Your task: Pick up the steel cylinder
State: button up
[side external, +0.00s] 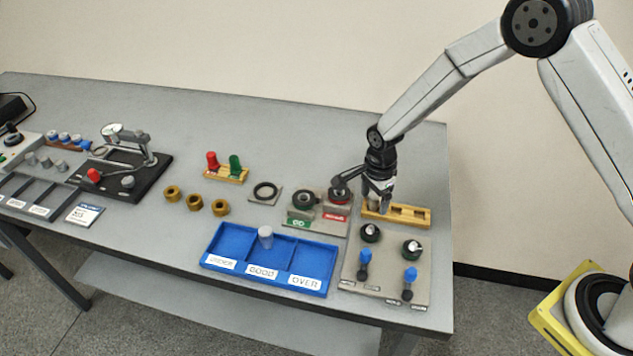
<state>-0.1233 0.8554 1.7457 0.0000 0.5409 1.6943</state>
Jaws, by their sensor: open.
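My gripper (381,201) points down over the left part of a wooden block with recesses (420,215), well to the right of the tray. Its jaws are open. The fingertips are small and dark here, and I cannot tell whether a part stands between them or whether they touch the block. Smaller grey cylinders (46,163) sit on a fixture at the far left.
Ring gauges (303,201) on a plate stand between the tray and my gripper. A panel with blue-handled gauges (364,258) lies in front of the block. Brass nuts (194,203), red and green plugs (235,163) and a dial gauge stand (150,160) are left. The table's back middle is clear.

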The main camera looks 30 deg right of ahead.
dwell(0.4)
grip_shut()
jog(key=shift+r, duration=0.1)
jog(key=shift+r, duration=0.7)
jog(key=s+d+r, duration=0.1)
jog(key=s+r, duration=1)
jog(key=s, duration=0.3)
jog(key=shift+d+r, duration=0.15)
jog(key=shift+r, duration=0.05)
jog(key=shift+w, duration=0.1)
dwell(0.4)
